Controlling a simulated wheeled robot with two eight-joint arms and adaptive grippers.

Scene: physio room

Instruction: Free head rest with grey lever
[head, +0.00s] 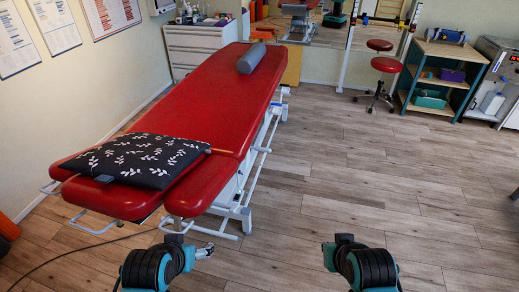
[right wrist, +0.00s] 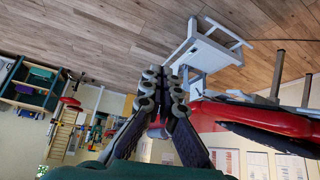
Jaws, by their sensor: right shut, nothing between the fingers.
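The red treatment table (head: 215,85) runs from the back to the near left. Its near end has separate red pads, with the head rest pad (head: 110,202) partly under a black leaf-patterned cushion (head: 140,160). Light metal bars (head: 90,226) stick out below the pads; I cannot make out which part is the grey lever. In the right wrist view my right gripper (right wrist: 165,75) is shut and empty, apart from the table's red underside (right wrist: 235,112). Both my arms show at the bottom of the head view, but neither gripper is clear there.
A grey roll (head: 251,58) lies on the table's far part. The table's white base (right wrist: 208,52) stands on the wood floor. A red stool (head: 380,75) and a shelf (head: 440,75) stand at the back right. The floor right of the table is clear.

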